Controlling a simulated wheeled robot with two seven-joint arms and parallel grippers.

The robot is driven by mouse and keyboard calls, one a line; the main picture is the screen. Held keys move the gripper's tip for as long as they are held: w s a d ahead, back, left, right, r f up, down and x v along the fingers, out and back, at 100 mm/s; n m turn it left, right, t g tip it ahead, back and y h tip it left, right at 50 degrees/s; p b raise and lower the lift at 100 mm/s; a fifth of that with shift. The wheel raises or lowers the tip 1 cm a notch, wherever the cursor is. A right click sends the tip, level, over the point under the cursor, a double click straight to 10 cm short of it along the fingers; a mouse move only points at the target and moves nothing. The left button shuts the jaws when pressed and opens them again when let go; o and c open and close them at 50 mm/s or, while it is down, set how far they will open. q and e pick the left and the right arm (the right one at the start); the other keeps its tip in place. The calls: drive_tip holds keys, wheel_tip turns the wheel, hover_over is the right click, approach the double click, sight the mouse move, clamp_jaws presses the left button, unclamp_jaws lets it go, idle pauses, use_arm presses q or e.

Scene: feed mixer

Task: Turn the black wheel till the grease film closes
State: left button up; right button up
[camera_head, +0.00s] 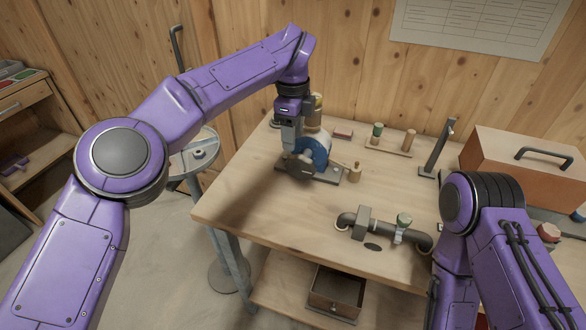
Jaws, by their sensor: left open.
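A small device with a blue and white rounded body (319,150) stands on a dark base plate (327,176) on the workbench, left of its middle. My left gripper (291,150) points down at the near left side of this device, with its jaws open. The gripper covers part of the device. I cannot make out the black wheel clearly; it may be the dark part close to the fingers. Whether the fingers touch it cannot be told. The grease film cannot be made out. My right arm enters at the lower right, its gripper out of view.
An orange-brown toolbox (515,165) is at right. An open drawer (335,293) is below.

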sight(293, 167)
use_arm(q)
wheel_tip(293, 167, down, 10)
drive_tip(key=shift+w+f+p, duration=0.1)
drive_tip(key=shift+w+p, duration=0.05)
drive_tip(key=shift+p, duration=0.9)
drive_tip(key=shift+f, duration=0.45)
clamp_jaws()
